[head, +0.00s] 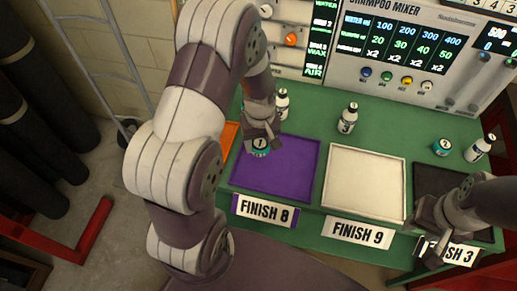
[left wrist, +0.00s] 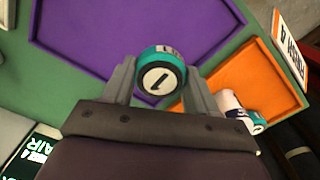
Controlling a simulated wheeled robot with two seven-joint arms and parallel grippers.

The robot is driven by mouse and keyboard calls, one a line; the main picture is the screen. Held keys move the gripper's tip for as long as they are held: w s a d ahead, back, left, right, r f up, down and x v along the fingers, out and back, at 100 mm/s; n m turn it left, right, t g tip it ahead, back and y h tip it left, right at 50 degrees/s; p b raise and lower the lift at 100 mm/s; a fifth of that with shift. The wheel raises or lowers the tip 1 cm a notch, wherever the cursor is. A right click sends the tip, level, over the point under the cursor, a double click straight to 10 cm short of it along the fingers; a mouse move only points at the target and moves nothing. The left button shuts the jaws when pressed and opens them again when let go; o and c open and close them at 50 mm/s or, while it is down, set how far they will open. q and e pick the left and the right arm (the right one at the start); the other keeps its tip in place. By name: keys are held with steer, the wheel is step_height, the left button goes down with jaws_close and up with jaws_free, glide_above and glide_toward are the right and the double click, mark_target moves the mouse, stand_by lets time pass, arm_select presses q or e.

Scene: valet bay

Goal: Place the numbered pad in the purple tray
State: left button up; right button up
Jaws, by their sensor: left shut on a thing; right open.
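The numbered pad (head: 260,148) is a short round teal piece with a white top bearing a dark numeral. My left gripper (head: 262,135) is shut on it at the far left corner of the purple tray (head: 287,185). The left wrist view shows the pad (left wrist: 161,78) between the two grey fingers (left wrist: 160,85), with the bare purple tray (left wrist: 140,25) behind it. I cannot tell how high the pad is above the tray. The tray carries a FINISH 8 label. My right gripper (head: 437,245) is open and empty by the black tray's front label.
A white tray (head: 362,185) and a black tray (head: 435,180) lie to the right, an orange tray (left wrist: 245,75) on the other side. Bottles (head: 348,118) (head: 480,149) and another teal pad (head: 443,147) stand behind. The shampoo mixer (head: 410,60) closes off the back.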

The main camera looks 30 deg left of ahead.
mark_target(260, 151)
arm_select(q)
steer(key=shift+f, duration=2.05)
steer(key=shift+f, duration=0.1)
steer(key=o, duration=1)
step_height(260, 151, up, 12)
steer(key=shift+d+f, duration=0.1)
steer(key=s+d+r+m, duration=0.1)
steer(key=s+m, duration=0.1)
steer(key=s, duration=0.1)
steer(key=s+d+r+m+t, duration=0.1)
steer(key=s+d+m, duration=0.1)
steer(key=s+m, duration=0.1)
steer(key=s+d+r+m, duration=0.1)
steer(key=s+d+m, duration=0.1)
steer(key=m, duration=0.1)
steer(key=shift+s+d, duration=0.1)
steer(key=shift+s, duration=0.3)
